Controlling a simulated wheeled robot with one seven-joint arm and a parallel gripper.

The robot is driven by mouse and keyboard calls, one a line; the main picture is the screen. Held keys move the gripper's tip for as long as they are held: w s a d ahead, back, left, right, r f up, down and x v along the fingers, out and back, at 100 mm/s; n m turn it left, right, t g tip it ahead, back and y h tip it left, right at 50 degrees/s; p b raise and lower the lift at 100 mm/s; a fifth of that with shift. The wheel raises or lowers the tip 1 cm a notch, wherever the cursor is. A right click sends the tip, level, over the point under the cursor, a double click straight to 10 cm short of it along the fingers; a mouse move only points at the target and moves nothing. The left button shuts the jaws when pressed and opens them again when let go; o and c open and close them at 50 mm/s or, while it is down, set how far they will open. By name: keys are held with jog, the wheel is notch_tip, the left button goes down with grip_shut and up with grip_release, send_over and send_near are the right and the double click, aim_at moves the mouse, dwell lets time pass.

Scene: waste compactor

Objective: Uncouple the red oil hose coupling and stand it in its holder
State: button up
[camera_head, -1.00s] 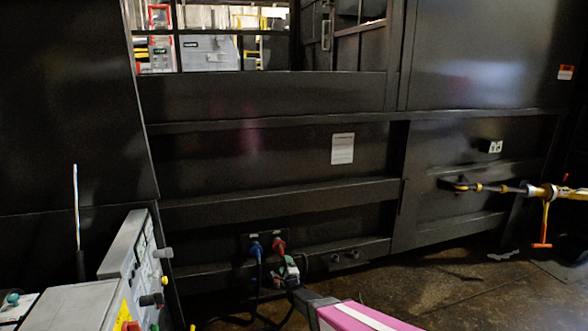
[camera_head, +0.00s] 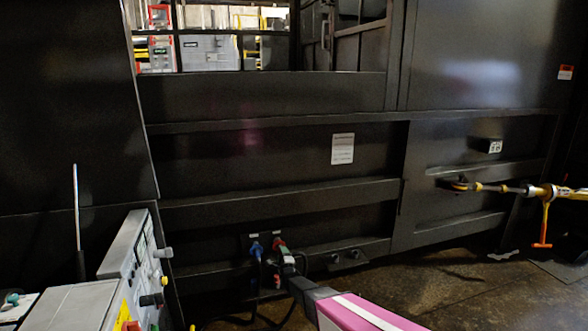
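The red coupling (camera_head: 279,244) is on the dark port plate low on the black compactor wall, right of a blue coupling (camera_head: 256,250). Only its upper part shows clearly; my gripper covers the rest. My gripper (camera_head: 284,254) is right at the red coupling, reaching in from the lower right. The picture is too small and dark to tell whether its fingers are closed on it. A small red spot (camera_head: 277,282) shows below the gripper on the dark hoses. Two small dark fittings (camera_head: 345,257) sit on the lower rail to the right; I cannot tell if they are the holder.
A grey control box (camera_head: 128,258) with knobs stands at the lower left. A yellow rod with an orange handle (camera_head: 542,244) projects at the right. Dark hoses hang to the floor under the couplings. The brown floor (camera_head: 440,280) at the lower right is mostly clear.

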jog(key=c, duration=0.6)
jog(key=shift+s, duration=0.2)
jog(key=shift+s+d, duration=0.1)
jog(key=shift+s, duration=0.05)
grip_shut()
jog(key=shift+s+d, duration=0.1)
jog(key=shift+s, duration=0.1)
jog(key=shift+s+d+r, duration=0.1)
jog(key=shift+s, duration=0.35)
jog(key=shift+r+v, duration=0.15)
jog(key=shift+v, duration=1.05)
jog(key=shift+r+v, duration=0.1)
jog(key=shift+v, duration=1.1)
